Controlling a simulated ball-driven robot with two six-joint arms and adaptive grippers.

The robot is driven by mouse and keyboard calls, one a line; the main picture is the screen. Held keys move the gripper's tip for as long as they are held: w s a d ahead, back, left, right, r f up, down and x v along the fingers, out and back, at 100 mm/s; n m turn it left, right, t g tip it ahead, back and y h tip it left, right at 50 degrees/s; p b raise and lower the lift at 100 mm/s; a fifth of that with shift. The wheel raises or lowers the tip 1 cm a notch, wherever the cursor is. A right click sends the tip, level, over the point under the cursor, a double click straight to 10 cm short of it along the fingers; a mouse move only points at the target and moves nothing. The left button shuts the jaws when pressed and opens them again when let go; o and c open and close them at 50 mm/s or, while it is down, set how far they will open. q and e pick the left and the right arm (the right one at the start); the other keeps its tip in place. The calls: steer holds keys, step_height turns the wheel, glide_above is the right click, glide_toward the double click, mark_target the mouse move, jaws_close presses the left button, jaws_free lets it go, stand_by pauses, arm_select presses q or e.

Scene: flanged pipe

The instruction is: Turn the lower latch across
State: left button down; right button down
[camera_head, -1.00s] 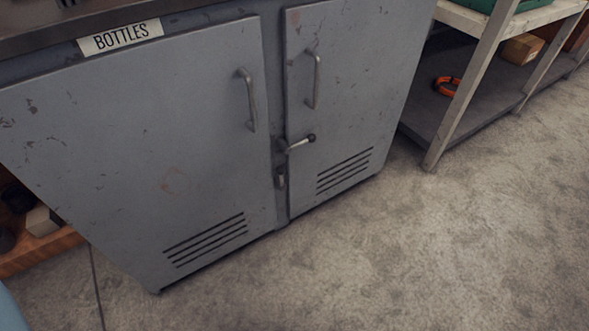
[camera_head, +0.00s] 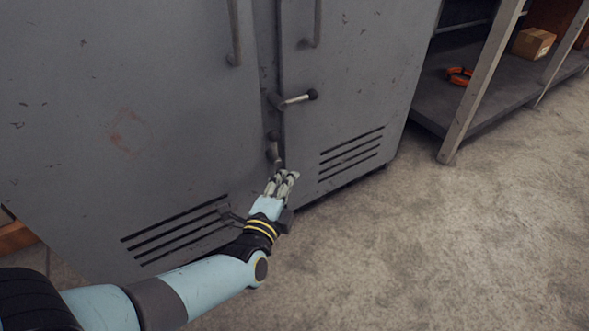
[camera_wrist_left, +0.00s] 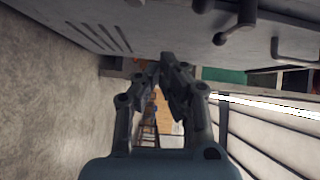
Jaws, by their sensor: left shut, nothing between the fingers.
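The lower latch (camera_head: 272,148) is a small dark grey lever on the seam between the cabinet's two doors. It hangs down from its pivot, close to vertical. My right gripper is not in view.
Door handles (camera_head: 235,35) (camera_head: 317,22) stick out higher up. A shelf (camera_head: 470,105) holding an orange ring (camera_head: 459,76) and a box (camera_head: 533,42) stands right. The floor (camera_head: 430,240) in front is clear.

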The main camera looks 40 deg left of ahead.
arm_select(q)
steer(key=shift+w+a+r+y, duration=0.15)
steer(key=shift+w+r+y, duration=0.15)
steer(key=shift+w+r, duration=0.15)
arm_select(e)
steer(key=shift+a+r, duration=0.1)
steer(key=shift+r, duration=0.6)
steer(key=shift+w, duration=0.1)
